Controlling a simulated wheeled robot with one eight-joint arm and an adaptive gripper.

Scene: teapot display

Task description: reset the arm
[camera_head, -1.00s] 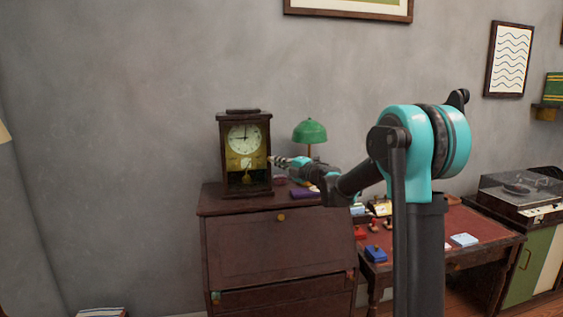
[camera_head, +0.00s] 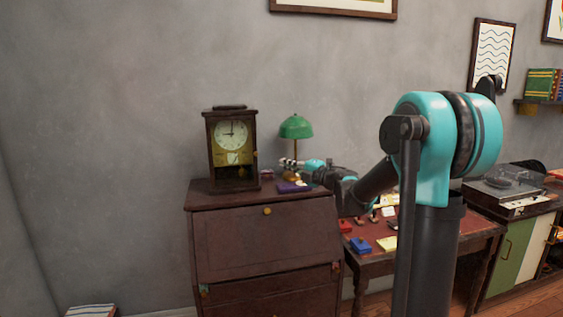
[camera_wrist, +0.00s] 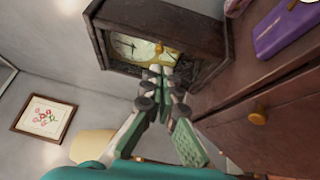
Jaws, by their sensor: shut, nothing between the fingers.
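My arm stands at the right in the head view, teal and dark grey, and reaches left toward the dark brown bureau. My gripper (camera_head: 284,162) is at its far end, above the bureau top and to the right of the clock. In the wrist view my gripper (camera_wrist: 158,72) points at the wooden mantel clock (camera_wrist: 160,40), its fingers closed together and empty. The clock (camera_head: 231,150) stands upright on the bureau. I cannot tell from the wrist view how far the fingertips are from it.
The bureau (camera_head: 262,245) has a brass knob. A green lamp (camera_head: 295,127) and a purple object (camera_head: 293,187) are near my gripper. A desk (camera_head: 415,232) with small items is to the right, beside a record player (camera_head: 508,186). Bare wall lies left of the clock.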

